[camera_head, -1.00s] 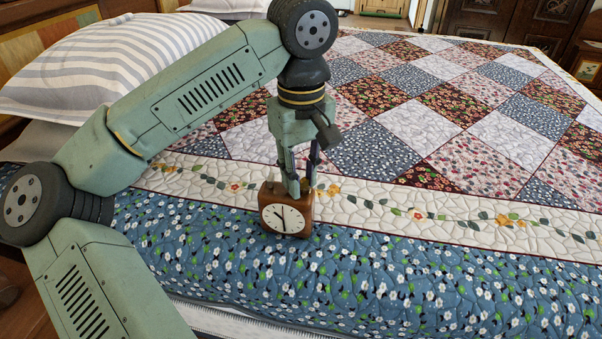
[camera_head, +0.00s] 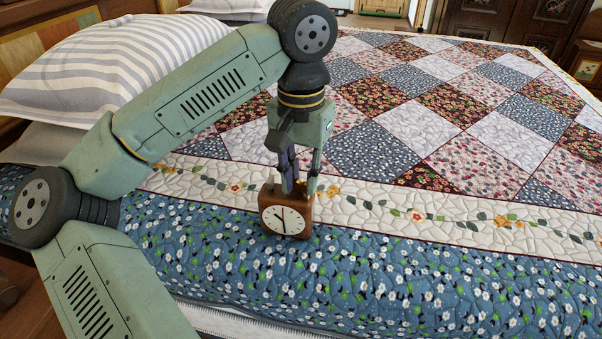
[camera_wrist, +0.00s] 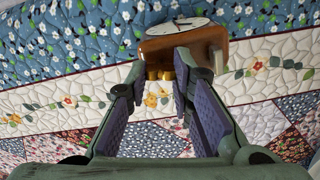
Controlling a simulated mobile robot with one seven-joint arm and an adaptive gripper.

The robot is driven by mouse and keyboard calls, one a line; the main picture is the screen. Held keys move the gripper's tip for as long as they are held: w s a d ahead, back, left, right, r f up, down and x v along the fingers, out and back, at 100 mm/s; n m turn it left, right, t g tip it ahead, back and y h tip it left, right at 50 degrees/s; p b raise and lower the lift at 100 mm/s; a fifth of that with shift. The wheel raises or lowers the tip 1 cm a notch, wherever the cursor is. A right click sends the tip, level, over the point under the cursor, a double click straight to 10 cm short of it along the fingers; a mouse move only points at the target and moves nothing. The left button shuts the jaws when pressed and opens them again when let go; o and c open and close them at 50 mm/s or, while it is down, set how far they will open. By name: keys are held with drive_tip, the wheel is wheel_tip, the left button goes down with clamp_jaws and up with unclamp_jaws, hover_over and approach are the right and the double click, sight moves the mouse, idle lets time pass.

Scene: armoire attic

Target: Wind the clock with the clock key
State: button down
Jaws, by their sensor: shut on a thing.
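A brown wooden clock (camera_head: 303,228) with a white round face stands upright on the bed, its face towards the head camera. In the wrist view the clock (camera_wrist: 212,42) lies just past my fingertips, its face at the far side. A gold clock key (camera_wrist: 160,73) shows at the clock's near side, between my fingertips. My gripper (camera_head: 300,188) points down at the clock's top rear, and it also shows in the wrist view (camera_wrist: 161,78). Its fingers are shut on the key, with a gap between the pads. The key's shaft and its fit in the clock are hidden.
The clock stands on a quilt (camera_head: 420,270) with a blue floral border and a patchwork middle. A striped pillow (camera_head: 110,65) lies at the upper left. The quilt to the right of the clock is clear. The bed's near edge runs along the bottom.

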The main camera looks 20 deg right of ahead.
drive_tip(key=m, duration=0.6)
drive_tip(key=shift+m, duration=0.4)
idle(0.4)
drive_tip(key=c, duration=1.4)
unclamp_jaws()
